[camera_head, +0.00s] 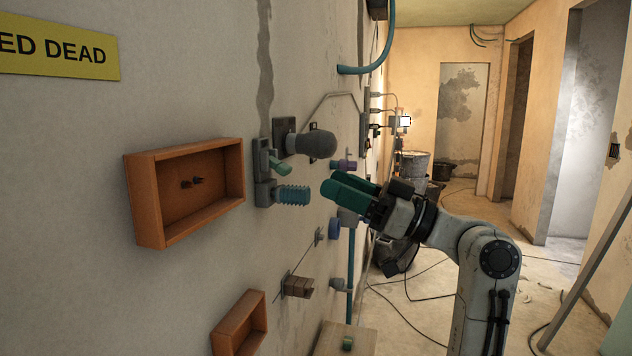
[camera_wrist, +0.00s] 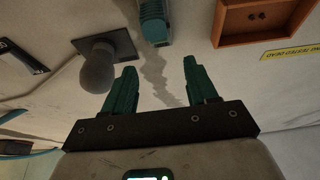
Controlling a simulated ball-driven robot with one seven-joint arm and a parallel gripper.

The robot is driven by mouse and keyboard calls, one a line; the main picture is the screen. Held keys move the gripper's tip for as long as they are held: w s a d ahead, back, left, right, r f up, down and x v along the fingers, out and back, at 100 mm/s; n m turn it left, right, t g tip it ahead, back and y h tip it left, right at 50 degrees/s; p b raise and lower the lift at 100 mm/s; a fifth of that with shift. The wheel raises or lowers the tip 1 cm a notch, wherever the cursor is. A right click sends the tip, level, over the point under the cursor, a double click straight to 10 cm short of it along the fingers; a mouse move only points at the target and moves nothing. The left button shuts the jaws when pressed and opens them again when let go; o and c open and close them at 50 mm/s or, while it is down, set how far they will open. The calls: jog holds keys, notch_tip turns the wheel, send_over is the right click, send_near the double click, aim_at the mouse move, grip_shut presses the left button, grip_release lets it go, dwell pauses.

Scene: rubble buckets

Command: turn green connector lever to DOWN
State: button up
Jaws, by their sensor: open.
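The green lever (camera_head: 281,167) sits on a grey wall bracket (camera_head: 263,166). It sticks out from the wall, tilted slightly down to the right. Just below it is a teal ribbed connector (camera_head: 294,195), which also shows at the top of the wrist view (camera_wrist: 153,24). I cannot tell the lever apart from the connector in the wrist view. My gripper (camera_head: 338,186) is to the right of the connector, apart from it and from the lever. In the wrist view its two green fingers (camera_wrist: 160,80) are spread with nothing between them.
A dark grey rounded knob (camera_head: 318,144) juts from a plate just above and right of the lever; it also shows in the wrist view (camera_wrist: 98,68). An orange open box (camera_head: 146,200) is on the wall to the left. A brown fitting (camera_head: 298,286) and another orange box (camera_head: 222,340) are lower down.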

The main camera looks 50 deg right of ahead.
jog(key=shift+v, duration=1.65)
